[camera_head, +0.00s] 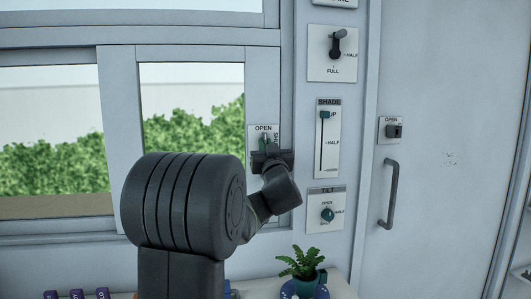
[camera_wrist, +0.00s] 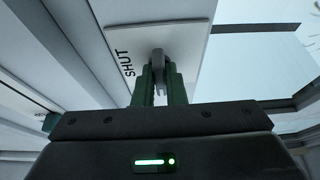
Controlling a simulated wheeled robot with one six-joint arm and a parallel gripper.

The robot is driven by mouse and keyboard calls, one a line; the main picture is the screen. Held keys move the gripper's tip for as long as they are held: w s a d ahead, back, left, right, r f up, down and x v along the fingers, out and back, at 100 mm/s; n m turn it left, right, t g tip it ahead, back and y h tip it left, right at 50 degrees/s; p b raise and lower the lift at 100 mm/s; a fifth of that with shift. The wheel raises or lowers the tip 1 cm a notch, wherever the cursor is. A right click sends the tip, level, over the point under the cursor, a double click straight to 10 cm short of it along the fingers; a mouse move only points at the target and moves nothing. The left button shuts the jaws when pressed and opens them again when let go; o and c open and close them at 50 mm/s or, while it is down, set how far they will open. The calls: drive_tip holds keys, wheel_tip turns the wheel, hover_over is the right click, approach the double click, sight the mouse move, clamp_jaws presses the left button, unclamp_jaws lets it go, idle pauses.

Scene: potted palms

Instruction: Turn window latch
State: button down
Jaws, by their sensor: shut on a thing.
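The window latch is a small grey lever (camera_wrist: 158,62) on a white plate (camera_head: 254,132) fixed to the window frame. The plate reads OPEN at the top and SHUT, written sideways, along its right edge in the head view. My gripper (camera_head: 266,146) reaches the plate from below. In the wrist view my gripper's green fingers (camera_wrist: 159,74) are closed on the grey lever, one on each side. The word SHUT shows just left of the lever there. In the head view my gripper hides most of the lever, so its exact angle is hard to tell.
Right of the latch are a shade slider (camera_head: 325,115), a tilt knob (camera_head: 327,214) and an upper switch (camera_head: 336,45). A door handle (camera_head: 390,193) and a small door switch (camera_head: 394,130) are farther right. A potted plant (camera_head: 303,270) stands below.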

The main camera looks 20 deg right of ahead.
drive_tip(key=c, duration=1.5)
unclamp_jaws()
drive_tip(key=b+v, duration=0.1)
drive_tip(key=v, duration=1.3)
drive_tip(key=shift+w, duration=0.1)
drive_tip(key=shift+w, duration=0.15)
drive_tip(key=p+x, duration=0.1)
drive_tip(key=x, duration=1.2)
drive_tip(key=shift+w+d+r, duration=0.15)
drive_tip(key=shift+w+r, duration=0.1)
drive_tip(key=shift+w, duration=0.05)
drive_tip(key=shift+s, duration=0.1)
